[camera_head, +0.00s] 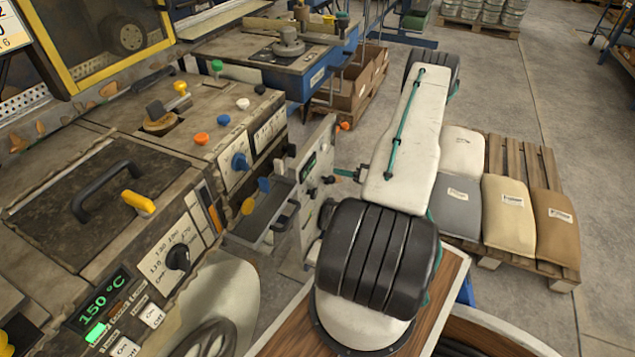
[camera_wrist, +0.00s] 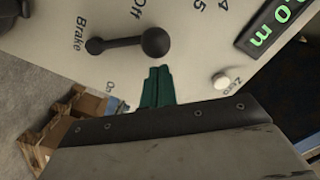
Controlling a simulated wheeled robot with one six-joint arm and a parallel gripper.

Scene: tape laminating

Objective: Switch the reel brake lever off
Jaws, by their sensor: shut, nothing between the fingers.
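The reel brake lever (camera_wrist: 155,42) shows in the wrist view as a black arm with a large ball knob, on a pale panel (camera_wrist: 195,55). It lies across the picture, with its small round end at left near the word "Brake". "Off" is printed just above the arm and "On" further below it. My gripper (camera_wrist: 159,70) has its green fingers shut and empty, with the tips just below the ball knob in the picture. Whether they touch it I cannot tell. In the head view my gripper (camera_head: 342,172) is at the right of the upright panel, where the lever is hard to make out.
A white "Zero" button (camera_wrist: 221,81) and a green digital display (camera_wrist: 272,22) are on the same panel. In the head view, a machine with a black handle (camera_head: 108,185) stands at left. A pallet with several sacks (camera_head: 507,205) stands on the floor at right.

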